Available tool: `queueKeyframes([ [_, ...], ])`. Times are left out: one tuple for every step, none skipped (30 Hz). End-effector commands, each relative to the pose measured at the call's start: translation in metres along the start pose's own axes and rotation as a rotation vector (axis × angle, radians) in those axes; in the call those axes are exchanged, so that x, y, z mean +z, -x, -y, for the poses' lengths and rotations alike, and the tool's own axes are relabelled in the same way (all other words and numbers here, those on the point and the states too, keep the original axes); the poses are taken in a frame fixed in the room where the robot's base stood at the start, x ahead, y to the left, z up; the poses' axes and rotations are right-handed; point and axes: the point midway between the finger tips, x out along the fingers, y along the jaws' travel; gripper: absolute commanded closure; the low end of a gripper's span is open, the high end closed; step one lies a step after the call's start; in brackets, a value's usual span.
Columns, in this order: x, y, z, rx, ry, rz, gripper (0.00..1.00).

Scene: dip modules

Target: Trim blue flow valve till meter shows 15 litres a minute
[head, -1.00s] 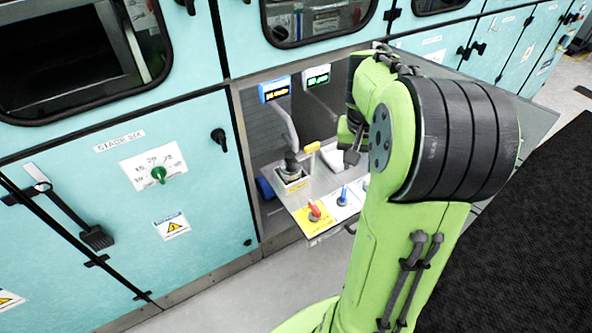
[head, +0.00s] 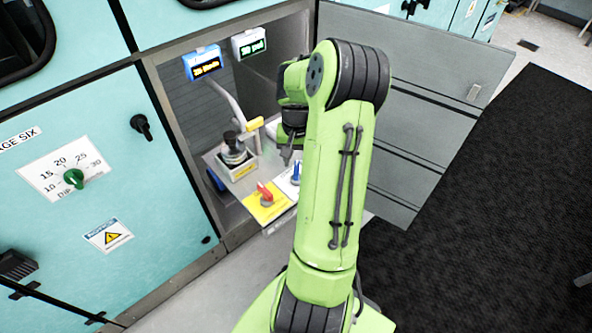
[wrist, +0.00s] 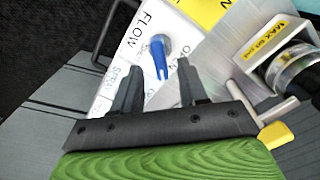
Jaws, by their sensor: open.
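The blue flow valve (wrist: 159,57) is a small lever handle on a white plate marked FLOW. It also shows in the head view (head: 296,172), partly covered by my arm. My gripper (wrist: 157,77) is open, its two dark fingers pointing towards the valve. In the wrist view the lever appears between the fingertips and a little beyond them, with no contact seen. In the head view my gripper (head: 287,154) hangs above the valve panel. A blue-framed display (head: 206,66) shows amber text and a white-framed display (head: 250,43) shows green text; I cannot read either figure surely.
A red lever on a yellow plate (head: 265,195) is left of the blue valve. A clear round vessel (wrist: 295,68) with a MAX label and a yellow-ended bar (wrist: 275,134) lie close right of my gripper. An open grey door (head: 420,90) stands to the right.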

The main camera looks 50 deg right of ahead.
Motion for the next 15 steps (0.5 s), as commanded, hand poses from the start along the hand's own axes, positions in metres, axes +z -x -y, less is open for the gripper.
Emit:
queueKeyframes([
  [0.000, -0.014, 0.000, -0.001, 0.000, 0.002, 0.57],
  [0.000, -0.018, 0.000, 0.000, 0.000, 0.002, 0.57],
  [0.000, -0.023, 0.000, 0.000, -0.001, 0.001, 0.57],
  [0.000, -0.026, 0.000, 0.000, -0.001, 0.001, 0.57],
  [0.000, -0.028, 0.000, 0.000, 0.000, 0.000, 0.57],
  [0.000, -0.030, 0.000, 0.000, 0.000, 0.000, 0.57],
  [0.000, -0.031, 0.000, 0.000, 0.000, -0.001, 0.57],
  [0.000, -0.032, 0.000, 0.000, 0.000, -0.001, 0.57],
  [0.000, -0.032, 0.000, 0.000, 0.000, -0.001, 0.57],
  [0.000, -0.032, 0.000, 0.000, 0.000, -0.002, 0.57],
  [0.000, -0.031, 0.000, 0.000, 0.000, -0.002, 0.57],
  [0.000, -0.031, 0.000, 0.000, 0.000, -0.002, 0.57],
  [0.000, -0.031, 0.000, 0.000, 0.000, -0.002, 0.57],
  [0.000, -0.031, 0.000, 0.000, 0.000, -0.002, 0.57],
  [0.000, -0.031, 0.000, 0.000, 0.000, -0.002, 0.62],
])
